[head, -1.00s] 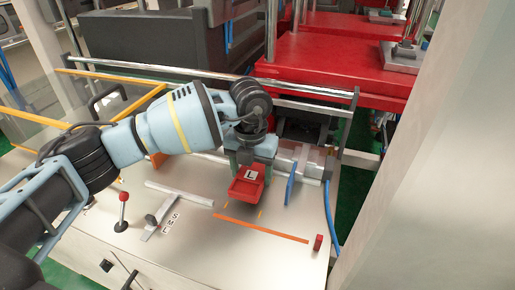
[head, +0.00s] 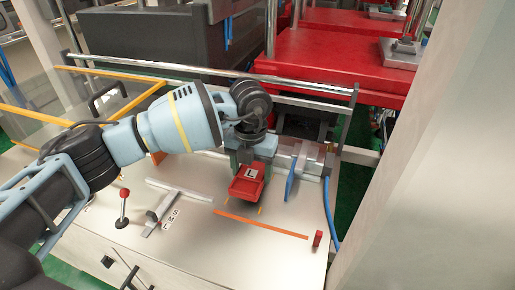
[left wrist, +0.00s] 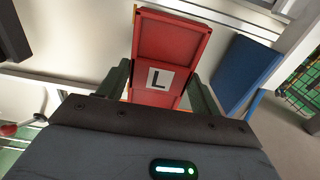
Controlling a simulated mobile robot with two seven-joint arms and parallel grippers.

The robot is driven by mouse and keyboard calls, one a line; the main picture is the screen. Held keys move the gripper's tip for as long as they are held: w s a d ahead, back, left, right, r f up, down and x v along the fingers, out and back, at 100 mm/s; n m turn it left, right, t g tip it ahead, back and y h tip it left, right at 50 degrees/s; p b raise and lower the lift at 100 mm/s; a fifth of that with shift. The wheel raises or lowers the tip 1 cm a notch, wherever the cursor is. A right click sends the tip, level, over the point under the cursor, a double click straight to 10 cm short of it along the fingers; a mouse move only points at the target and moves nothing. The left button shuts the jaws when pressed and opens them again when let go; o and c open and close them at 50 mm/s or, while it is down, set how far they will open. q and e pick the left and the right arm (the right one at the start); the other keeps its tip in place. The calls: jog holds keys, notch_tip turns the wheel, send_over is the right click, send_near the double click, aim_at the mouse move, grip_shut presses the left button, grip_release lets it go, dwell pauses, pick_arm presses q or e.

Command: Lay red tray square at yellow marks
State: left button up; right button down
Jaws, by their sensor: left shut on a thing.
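The red tray (head: 245,190) is a small open tray with a white label marked L. My left gripper (head: 251,170) is shut on it, and the tray hangs below the gripper near the worktop. In the left wrist view the tray (left wrist: 168,55) shows between the two dark green fingers of the left gripper (left wrist: 158,88). Small yellow marks (head: 260,211) show on the worktop just beside the tray's near right corner; other marks may be hidden by the tray. I cannot tell whether the tray touches the worktop. My right gripper is not in view.
A blue upright plate (head: 291,184) stands close to the tray's right. An orange strip (head: 260,224) lies in front, with a small red block (head: 318,238) at its right end. A sliding metal stop (head: 160,215) and a red-knobbed lever (head: 123,208) stand to the left.

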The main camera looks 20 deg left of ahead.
pick_arm(q)
jog(key=shift+f, duration=1.45)
jog(key=o, duration=1.4)
jog(key=shift+c, duration=0.2)
jog(key=shift+s+r, duration=0.2)
jog(key=shift+r, duration=1.9)
jog(key=shift+s+r, duration=0.15)
jog(key=shift+r, duration=1.9)
